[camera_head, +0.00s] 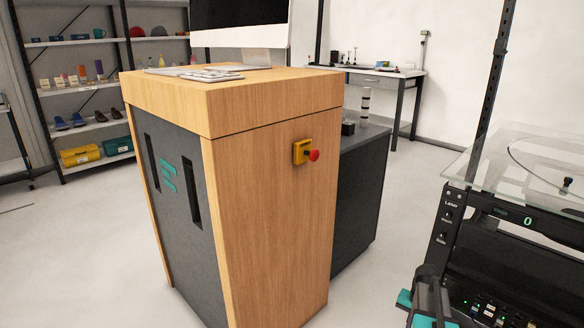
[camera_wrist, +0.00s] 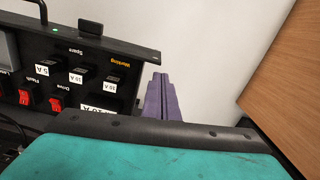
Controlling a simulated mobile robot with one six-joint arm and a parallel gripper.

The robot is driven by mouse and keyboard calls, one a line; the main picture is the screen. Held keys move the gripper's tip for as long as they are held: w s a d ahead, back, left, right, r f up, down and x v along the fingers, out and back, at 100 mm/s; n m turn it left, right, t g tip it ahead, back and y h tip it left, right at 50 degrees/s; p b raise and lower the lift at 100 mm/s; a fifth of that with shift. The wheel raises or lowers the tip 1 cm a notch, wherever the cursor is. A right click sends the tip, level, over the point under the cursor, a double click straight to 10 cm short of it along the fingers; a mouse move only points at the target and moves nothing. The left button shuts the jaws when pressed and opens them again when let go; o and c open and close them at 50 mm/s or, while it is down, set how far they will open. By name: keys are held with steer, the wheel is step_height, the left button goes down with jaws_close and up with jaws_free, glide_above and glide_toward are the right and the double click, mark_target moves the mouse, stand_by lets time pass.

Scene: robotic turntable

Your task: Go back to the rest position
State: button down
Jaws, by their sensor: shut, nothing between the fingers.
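My gripper (camera_head: 432,285) shows at the bottom right of the head view, in front of the black turntable unit (camera_head: 465,240). In the wrist view its two purple-grey fingers (camera_wrist: 161,100) lie together, shut, with nothing between them. They are apart from the unit's black control panel (camera_wrist: 80,75), which appears upside down on the left with red switches and fuse labels. A teal part with a dark edge fills the bottom of the wrist view. The turntable's glass top (camera_head: 500,165) is partly cut off by the right edge of the head view.
A wooden cabinet (camera_head: 270,220) with a red emergency button (camera_head: 314,155) stands in the middle and carries a monitor (camera_head: 240,25). Shelves (camera_head: 85,85) stand at the back left, a desk (camera_head: 380,72) at the back. Pale floor (camera_head: 375,285) is clear between cabinet and turntable.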

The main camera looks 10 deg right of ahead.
steer(key=s+a+f+n, duration=0.15)
steer(key=a+n, duration=0.35)
steer(key=a, duration=1.1)
steer(key=a+f+n, duration=0.2)
steer(key=a+n, duration=0.2)
steer(key=a, duration=1.3)
steer(key=s+r+g+p, duration=0.2)
steer(key=s+p, duration=0.9)
steer(key=s, duration=0.1)
steer(key=s+r+g+p, duration=0.3)
steer(key=s+p, duration=0.9)
steer(key=s, duration=0.1)
steer(key=shift+s+r+p, duration=0.15)
steer(key=shift+s+p, duration=0.05)
steer(key=shift+p, duration=0.1)
